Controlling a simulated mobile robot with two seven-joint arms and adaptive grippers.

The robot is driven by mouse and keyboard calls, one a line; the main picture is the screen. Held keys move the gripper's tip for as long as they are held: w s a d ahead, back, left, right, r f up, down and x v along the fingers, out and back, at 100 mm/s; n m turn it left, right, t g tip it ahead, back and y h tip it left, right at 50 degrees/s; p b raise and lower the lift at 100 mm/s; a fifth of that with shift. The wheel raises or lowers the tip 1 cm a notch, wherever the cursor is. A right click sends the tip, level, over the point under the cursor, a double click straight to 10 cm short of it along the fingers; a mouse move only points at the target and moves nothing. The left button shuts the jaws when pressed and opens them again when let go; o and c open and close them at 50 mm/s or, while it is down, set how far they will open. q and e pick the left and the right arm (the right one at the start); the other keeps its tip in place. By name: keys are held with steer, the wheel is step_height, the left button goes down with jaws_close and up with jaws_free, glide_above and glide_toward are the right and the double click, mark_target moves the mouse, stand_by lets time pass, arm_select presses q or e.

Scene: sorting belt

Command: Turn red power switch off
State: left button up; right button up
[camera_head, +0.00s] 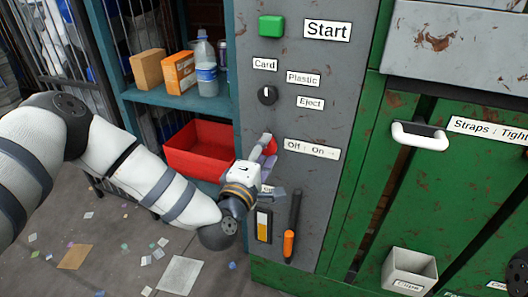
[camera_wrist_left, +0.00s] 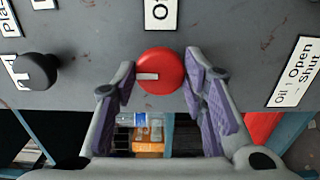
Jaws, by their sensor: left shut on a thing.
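The red power switch (camera_head: 270,146) is a round red knob on the grey panel, beside the "Off : On" label (camera_head: 312,149). It shows fully in the left wrist view (camera_wrist_left: 160,72), where its short white mark lies at the left of its face, towards the black knob. My left gripper (camera_head: 265,152) is at the switch, with one finger on each side of it, shut on it. In the head view the gripper hides part of the switch. My right gripper is in neither view.
A black selector knob (camera_head: 267,95) and a green button (camera_head: 271,26) sit above on the panel. An orange-handled lever (camera_head: 290,240) is below. A red bin (camera_head: 202,145) and a shelf with boxes (camera_head: 180,72) and a bottle (camera_head: 206,66) stand left.

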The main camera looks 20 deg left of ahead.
arm_select(q)
steer(key=shift+d+f, duration=0.1)
steer(key=o, duration=1.2)
steer(key=shift+c, duration=0.2)
steer(key=shift+s, duration=0.1)
steer(key=s, duration=1.2)
steer(key=shift+a, duration=0.25)
steer(key=shift+w, duration=0.1)
